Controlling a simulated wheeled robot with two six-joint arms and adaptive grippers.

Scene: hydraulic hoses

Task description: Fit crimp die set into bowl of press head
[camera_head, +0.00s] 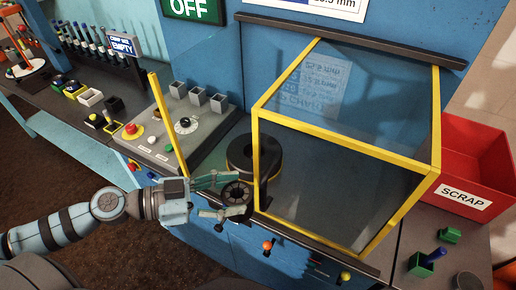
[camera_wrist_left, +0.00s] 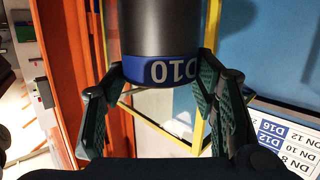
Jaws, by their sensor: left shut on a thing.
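The crimp die set (camera_head: 237,192) is a dark round piece with an opening in its end. In the left wrist view the die set (camera_wrist_left: 163,40) is a dark cylinder with a blue band marked D10. My left gripper (camera_head: 242,195) is shut on it, with one finger on each side. The press head (camera_head: 240,150) is a dark ring with a bowl, partly behind the yellow-framed clear guard. The held die set is in front of the press head, near the guard's lower left corner, and it hides part of that area. My right gripper is not in view.
The clear guard (camera_head: 350,150) with yellow edges covers the right of the press. A control panel (camera_head: 180,125) with a red button and a yellow upright post stands at left. A red scrap bin (camera_head: 475,165) is at far right.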

